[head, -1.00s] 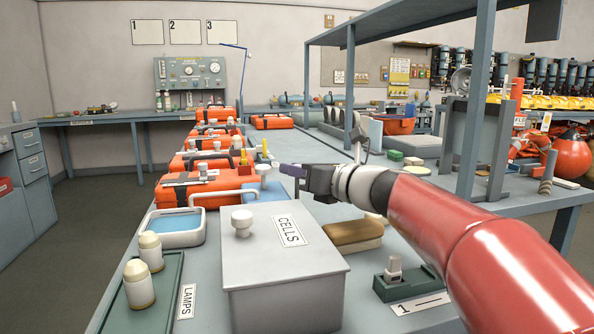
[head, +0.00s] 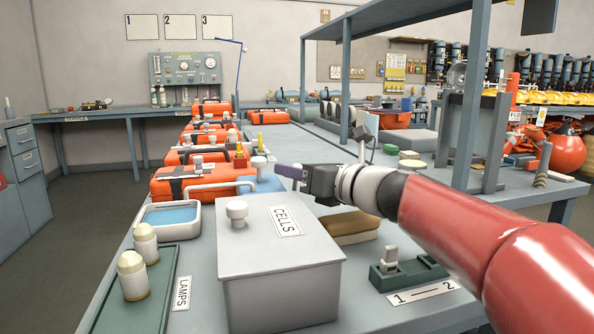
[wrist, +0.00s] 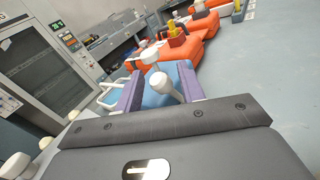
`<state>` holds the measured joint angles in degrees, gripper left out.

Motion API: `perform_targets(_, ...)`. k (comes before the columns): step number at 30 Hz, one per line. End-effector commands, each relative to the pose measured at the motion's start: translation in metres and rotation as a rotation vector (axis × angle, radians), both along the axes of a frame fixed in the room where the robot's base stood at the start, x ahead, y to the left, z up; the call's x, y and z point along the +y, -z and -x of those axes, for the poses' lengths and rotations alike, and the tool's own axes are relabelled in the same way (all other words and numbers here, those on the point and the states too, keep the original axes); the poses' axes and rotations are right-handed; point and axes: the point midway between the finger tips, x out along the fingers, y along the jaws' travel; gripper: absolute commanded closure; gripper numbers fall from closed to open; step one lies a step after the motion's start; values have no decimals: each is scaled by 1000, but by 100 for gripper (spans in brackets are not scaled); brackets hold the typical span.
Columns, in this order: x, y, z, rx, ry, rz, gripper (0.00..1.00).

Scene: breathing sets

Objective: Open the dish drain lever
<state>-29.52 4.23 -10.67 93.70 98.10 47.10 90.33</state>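The white dish (head: 195,223) holds blue water and stands left of the CELLS box. It shows partly in the wrist view (wrist: 104,100), behind the left finger. A white bent pipe (head: 222,186) runs beside it to a post with a round white knob (head: 258,162). In the wrist view a white lever with a rounded end (wrist: 164,89) appears between my fingers; I take it for the drain lever. A white knob (wrist: 150,57) stands beyond it. My gripper (wrist: 159,93) is open, its purple fingers apart on either side of the lever in the picture; contact is not visible. In the head view my gripper (head: 290,171) is right of the knob.
The grey CELLS box (head: 260,262) with a white knob stands in front. A green tray (head: 160,280) with white lamps is at left. Orange cases (head: 165,188) line the bench behind the dish. A brown-topped block (head: 350,228) and a green holder (head: 400,272) lie under my arm.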

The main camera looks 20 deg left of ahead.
Motion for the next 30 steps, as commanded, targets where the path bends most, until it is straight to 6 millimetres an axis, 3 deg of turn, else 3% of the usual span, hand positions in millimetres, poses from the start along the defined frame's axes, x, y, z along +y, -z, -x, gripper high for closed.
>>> perform_targets(7, -6, 0, 2, 0, 2, -1, 61)
perform_targets(21, -68, 0, 31, -1, 2, 0, 61)
perform_targets(30, -71, 0, 32, 0, 0, 0, 61)
